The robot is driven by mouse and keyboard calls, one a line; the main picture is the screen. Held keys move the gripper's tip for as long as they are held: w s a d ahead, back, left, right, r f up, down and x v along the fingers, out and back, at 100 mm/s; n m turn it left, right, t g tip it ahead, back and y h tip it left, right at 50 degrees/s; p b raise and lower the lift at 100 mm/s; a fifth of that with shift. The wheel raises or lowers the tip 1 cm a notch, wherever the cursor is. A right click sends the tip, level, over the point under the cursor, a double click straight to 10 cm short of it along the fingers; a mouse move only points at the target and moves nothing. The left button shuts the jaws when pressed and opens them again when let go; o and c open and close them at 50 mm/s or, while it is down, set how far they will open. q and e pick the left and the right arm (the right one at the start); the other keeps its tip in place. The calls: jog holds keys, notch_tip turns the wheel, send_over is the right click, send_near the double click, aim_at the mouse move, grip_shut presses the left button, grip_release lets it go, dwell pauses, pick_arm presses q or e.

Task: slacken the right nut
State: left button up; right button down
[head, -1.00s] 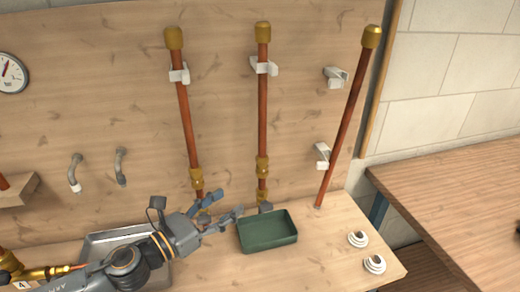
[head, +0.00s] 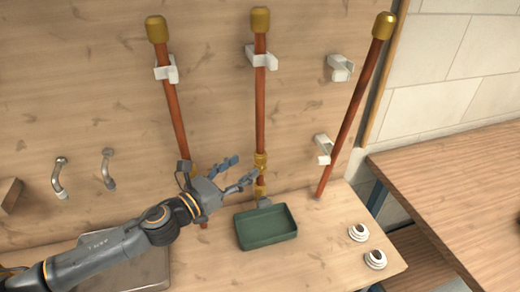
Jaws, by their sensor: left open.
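The middle copper pipe (head: 260,110) stands upright against the wooden panel. It carries a brass nut (head: 260,159) low down, with another brass piece (head: 260,191) below it. The left copper pipe (head: 171,107) has its own brass fitting, mostly hidden behind my gripper. My left gripper (head: 239,171) is open, its fingers pointing right toward the middle pipe's nut. Its fingertips look close to the nut, just left of it. Whether they touch it I cannot tell. My right gripper is not in view.
A green tray (head: 241,238) sits on the bench below the middle pipe. A third pipe (head: 355,105) leans at the right beside two white clips (head: 340,67). Two small white round pieces (head: 375,259) lie at the bench's right end. A metal tray (head: 152,272) lies under my left arm.

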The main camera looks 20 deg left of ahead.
aim_at(255, 159)
pick_arm(q)
jog(key=p+x, duration=0.1)
jog(key=x, duration=0.5)
jog(key=shift+d+r+p, duration=0.1)
jog(key=shift+r+p, duration=0.1)
jog(key=shift+p, duration=0.15)
jog(key=shift+w+d, duration=0.15)
jog(key=shift+w, duration=0.1)
jog(key=shift+w+d+f, duration=0.1)
jog(key=shift+w+f, duration=0.05)
jog(key=shift+w, duration=0.1)
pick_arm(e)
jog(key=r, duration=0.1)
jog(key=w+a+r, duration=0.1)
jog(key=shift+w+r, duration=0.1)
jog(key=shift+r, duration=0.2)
pick_arm(q)
jog(key=shift+c, duration=0.6)
grip_shut()
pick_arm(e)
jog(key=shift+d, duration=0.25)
